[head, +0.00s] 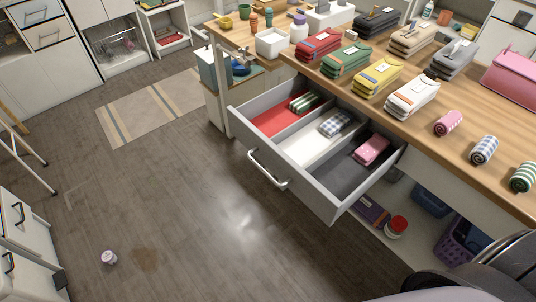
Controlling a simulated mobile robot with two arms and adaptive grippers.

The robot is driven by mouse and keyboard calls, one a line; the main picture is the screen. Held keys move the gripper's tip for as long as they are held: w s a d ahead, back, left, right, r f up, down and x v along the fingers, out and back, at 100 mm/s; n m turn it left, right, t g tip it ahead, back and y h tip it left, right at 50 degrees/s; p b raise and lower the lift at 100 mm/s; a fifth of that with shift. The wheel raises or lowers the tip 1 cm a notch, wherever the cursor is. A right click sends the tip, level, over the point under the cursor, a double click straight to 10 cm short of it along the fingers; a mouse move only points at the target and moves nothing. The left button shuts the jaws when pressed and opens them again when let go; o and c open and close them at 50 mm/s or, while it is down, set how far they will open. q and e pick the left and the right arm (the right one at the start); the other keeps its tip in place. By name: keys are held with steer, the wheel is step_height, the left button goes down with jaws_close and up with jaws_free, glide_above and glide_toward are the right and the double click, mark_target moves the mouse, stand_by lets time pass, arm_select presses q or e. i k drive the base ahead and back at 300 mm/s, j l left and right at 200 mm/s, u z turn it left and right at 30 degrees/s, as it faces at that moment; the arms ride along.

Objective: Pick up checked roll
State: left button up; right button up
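A blue-and-white checked roll (484,149) lies on the wooden counter (495,107) at the right. A pink roll (448,122) lies to its upper left and a green-and-white striped roll (524,177) to its lower right; they are apart from it. Another checked cloth (335,123) lies in the white middle compartment of the open drawer below the counter. Neither gripper is in view. Dark, rounded parts at the bottom right look like my own arm and hide the counter's near right corner.
The pulled-out drawer (285,172) juts over the floor, with green striped cloth (304,101) in its red compartment and pink cloth (372,149) in its grey one. Folded stacks (412,96) and a pink case (512,76) stand behind the rolls. A purple basket (458,243) sits below.

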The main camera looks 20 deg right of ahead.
mark_target(481, 153)
steer(key=z, duration=2.1)
